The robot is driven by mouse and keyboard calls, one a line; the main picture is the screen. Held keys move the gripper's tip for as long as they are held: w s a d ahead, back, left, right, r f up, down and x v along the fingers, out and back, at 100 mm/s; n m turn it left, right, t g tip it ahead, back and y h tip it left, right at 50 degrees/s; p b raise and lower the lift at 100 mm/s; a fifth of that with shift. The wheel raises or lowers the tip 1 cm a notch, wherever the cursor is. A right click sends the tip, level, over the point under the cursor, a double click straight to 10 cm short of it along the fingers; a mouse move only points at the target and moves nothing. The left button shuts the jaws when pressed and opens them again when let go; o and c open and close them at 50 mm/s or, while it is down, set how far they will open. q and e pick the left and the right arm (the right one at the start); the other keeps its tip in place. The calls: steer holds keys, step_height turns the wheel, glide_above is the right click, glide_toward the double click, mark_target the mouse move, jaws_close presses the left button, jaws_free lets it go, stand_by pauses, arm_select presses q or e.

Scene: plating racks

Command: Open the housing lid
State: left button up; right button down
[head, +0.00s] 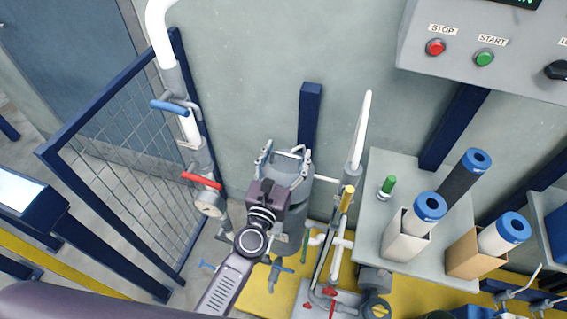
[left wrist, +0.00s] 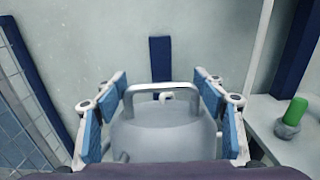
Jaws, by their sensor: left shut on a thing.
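The grey cylindrical housing (head: 297,196) stands below the wall, left of the side table in the head view. Its domed grey lid (left wrist: 160,135) fills the middle of the left wrist view, with a pale loop handle (left wrist: 160,87) across its top. My left gripper (head: 284,154) is over the lid, and its blue-padded fingers show in the left wrist view (left wrist: 165,97). They are shut on the handle, one finger at each end. The gripper body hides part of the housing, and I cannot tell whether the lid is raised from it.
A side table (head: 385,165) on the right holds a green-topped item (head: 387,186) and blue-capped cartridges. White pipes with a red-handled valve (head: 202,181) and a mesh fence (head: 130,150) stand left. A control box (head: 485,45) hangs upper right.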

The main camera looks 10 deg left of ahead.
arm_select(q)
steer(key=w, duration=0.1)
steer(key=w+r, duration=0.1)
steer(key=w, duration=0.2)
steer(key=shift+w+d+r, duration=0.1)
steer(key=shift+d+r, duration=0.1)
steer(key=shift+d, duration=0.1)
steer(key=shift+w+d, duration=0.1)
steer(key=shift+w, duration=0.25)
steer(key=shift+f, duration=0.15)
steer(key=shift+c, duration=0.3)
